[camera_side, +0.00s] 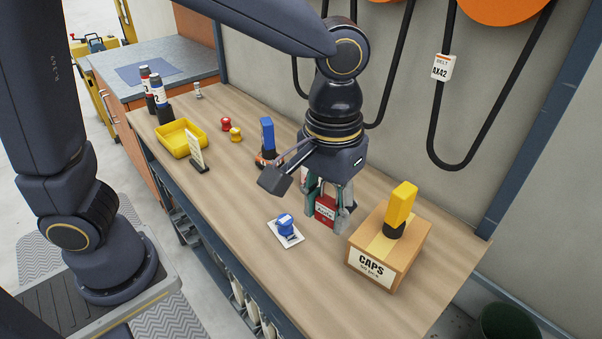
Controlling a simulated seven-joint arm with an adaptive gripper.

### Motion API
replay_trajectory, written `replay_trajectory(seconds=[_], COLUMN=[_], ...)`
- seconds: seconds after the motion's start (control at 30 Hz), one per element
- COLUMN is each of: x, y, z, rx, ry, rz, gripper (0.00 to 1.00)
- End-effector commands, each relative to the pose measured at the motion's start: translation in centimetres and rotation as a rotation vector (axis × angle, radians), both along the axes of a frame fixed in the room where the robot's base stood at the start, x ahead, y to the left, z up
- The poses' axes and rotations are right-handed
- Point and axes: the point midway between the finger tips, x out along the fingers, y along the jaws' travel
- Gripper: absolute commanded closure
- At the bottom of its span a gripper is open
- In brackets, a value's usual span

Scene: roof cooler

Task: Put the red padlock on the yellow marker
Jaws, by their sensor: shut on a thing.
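The red padlock (325,211) is between the fingers of my gripper (328,207), which is shut on it. It hangs upright with a pale label on its front, low over the wooden bench; I cannot tell whether it touches the bench. Its top is hidden by the fingers. The yellow marker (401,205), a thick upright yellow body with a black lower part, stands on the cardboard CAPS box (372,269) to the right of my gripper. The padlock and the marker are apart.
A blue-topped object (285,225) on a white card lies just left of the padlock. A blue upright thing (267,135) stands behind my gripper. A yellow tray (181,138), a small sign (196,150), and red and yellow knobs (235,134) are farther left. The bench front is clear.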

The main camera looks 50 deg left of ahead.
Motion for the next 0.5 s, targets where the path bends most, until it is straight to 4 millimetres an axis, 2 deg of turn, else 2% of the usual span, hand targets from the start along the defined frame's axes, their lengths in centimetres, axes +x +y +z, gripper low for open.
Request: replay_trajectory(seconds=[0.27,0.37,0.47,0.5], x=[4.8,7.0,9.3,10.2], y=[4.8,7.7,11.7,13.6], z=[0.0,0.0,0.1,0.1], rx=[-0.003,-0.005,-0.007,-0.008], ry=[0.005,0.007,0.006,0.006], rz=[0.197,0.299,0.425,0.483], gripper=[0.97,0.97,0.97,0.97])
